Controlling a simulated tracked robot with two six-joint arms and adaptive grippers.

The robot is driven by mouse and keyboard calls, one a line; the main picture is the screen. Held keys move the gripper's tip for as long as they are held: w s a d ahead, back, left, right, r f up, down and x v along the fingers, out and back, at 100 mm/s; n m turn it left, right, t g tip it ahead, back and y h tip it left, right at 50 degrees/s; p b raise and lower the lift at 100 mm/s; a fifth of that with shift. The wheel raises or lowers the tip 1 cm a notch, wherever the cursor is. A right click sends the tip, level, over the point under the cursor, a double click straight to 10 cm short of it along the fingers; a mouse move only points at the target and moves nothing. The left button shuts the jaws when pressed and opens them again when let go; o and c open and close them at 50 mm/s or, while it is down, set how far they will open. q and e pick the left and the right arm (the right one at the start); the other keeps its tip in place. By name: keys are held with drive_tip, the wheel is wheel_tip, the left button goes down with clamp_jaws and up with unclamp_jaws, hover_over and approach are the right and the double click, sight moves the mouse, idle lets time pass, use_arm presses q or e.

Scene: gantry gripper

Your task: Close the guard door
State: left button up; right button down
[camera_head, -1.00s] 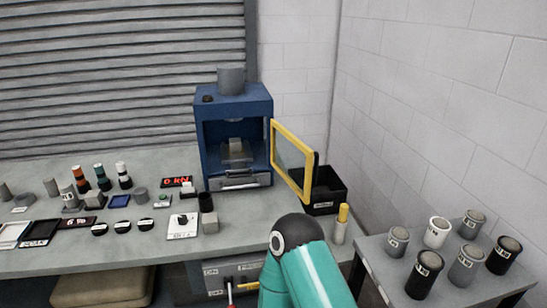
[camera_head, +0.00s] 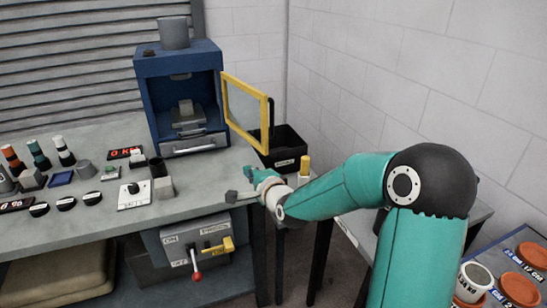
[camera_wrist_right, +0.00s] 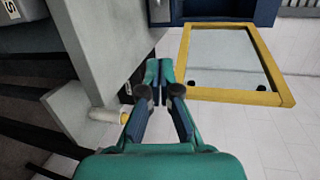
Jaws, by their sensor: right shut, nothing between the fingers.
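The guard door (camera_head: 244,112) is a clear panel in a yellow frame. It stands open, swung out from the right side of the blue machine (camera_head: 175,65), whose front is uncovered. My right gripper (camera_head: 250,172) is shut and empty, above the bench's front right edge, below and in front of the door and apart from it. My left gripper is not in view.
A black bin (camera_head: 283,157) sits behind the door's lower part. A yellow-topped cylinder (camera_head: 304,168) stands near my right wrist. A box with a red-knobbed lever (camera_head: 196,275) hangs under the bench. Small items crowd the bench's left. Space before the door looks clear.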

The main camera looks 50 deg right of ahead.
sight(273, 122)
drive_tip(key=s+d+r+m+h+b, duration=0.25)
drive_tip(key=s+d+r+h, duration=0.25)
drive_tip(key=s+d+r, duration=0.35)
drive_tip(key=shift+n, duration=0.25)
drive_tip(key=w+d, duration=0.1)
drive_tip(key=w, duration=0.2)
drive_tip(key=w+d+p, duration=0.1)
drive_tip(key=w, duration=0.2)
drive_tip(key=w+d+p, duration=0.1)
drive_tip(key=w, duration=0.2)
drive_tip(key=shift+d+f, duration=0.1)
drive_tip(key=shift+f, duration=0.3)
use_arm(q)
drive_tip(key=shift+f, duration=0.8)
use_arm(e)
drive_tip(key=shift+w+a+f, duration=0.1)
drive_tip(key=shift+a, duration=0.5)
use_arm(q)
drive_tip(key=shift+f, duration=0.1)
